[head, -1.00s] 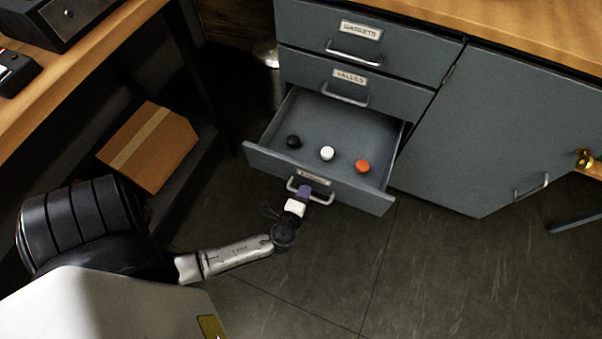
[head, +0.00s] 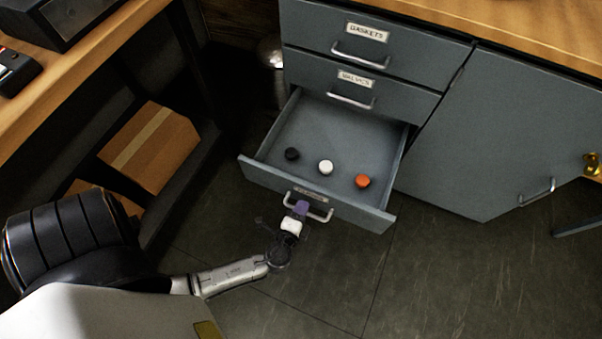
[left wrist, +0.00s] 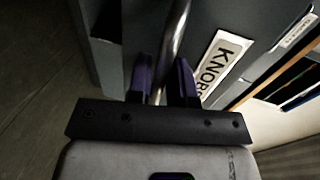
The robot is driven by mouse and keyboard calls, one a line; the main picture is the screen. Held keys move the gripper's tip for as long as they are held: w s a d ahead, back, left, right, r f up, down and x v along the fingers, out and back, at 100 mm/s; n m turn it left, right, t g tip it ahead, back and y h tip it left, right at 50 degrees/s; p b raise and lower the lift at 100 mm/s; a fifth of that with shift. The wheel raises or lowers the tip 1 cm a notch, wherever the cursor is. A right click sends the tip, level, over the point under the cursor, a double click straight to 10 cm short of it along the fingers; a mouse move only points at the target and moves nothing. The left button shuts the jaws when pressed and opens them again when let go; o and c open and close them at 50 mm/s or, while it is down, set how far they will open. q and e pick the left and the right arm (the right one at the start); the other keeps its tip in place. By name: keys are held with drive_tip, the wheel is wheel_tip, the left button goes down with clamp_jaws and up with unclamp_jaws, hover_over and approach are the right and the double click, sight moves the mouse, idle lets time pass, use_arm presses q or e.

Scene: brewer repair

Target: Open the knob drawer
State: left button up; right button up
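The knob drawer (head: 340,204) is the bottom drawer of the grey cabinet and stands pulled out. Inside it lie a black knob (head: 292,154), a white knob (head: 325,167) and an orange knob (head: 362,181). My left gripper (head: 301,208) is at the drawer's metal handle (head: 320,214). In the left wrist view its purple fingers (left wrist: 161,80) stand on either side of the handle bar (left wrist: 174,40), shut on it or very close to it. The KNOBS label (left wrist: 219,66) shows beside the fingers. My right gripper is in neither view.
Closed GASKETS (head: 385,42) and VALVES (head: 372,83) drawers are above, with a closed cabinet door (head: 500,140) to the right. A cardboard box (head: 150,147) sits on a low shelf at left. The floor (head: 420,280) in front is clear.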

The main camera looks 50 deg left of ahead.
use_arm(q)
drive_tip(key=shift+o, duration=1.4)
drive_tip(key=p+v, duration=0.3)
drive_tip(key=v, duration=1)
drive_tip(key=shift+s+p, duration=0.35)
drive_tip(key=shift+d+r, duration=0.1)
drive_tip(key=shift+d, duration=0.05)
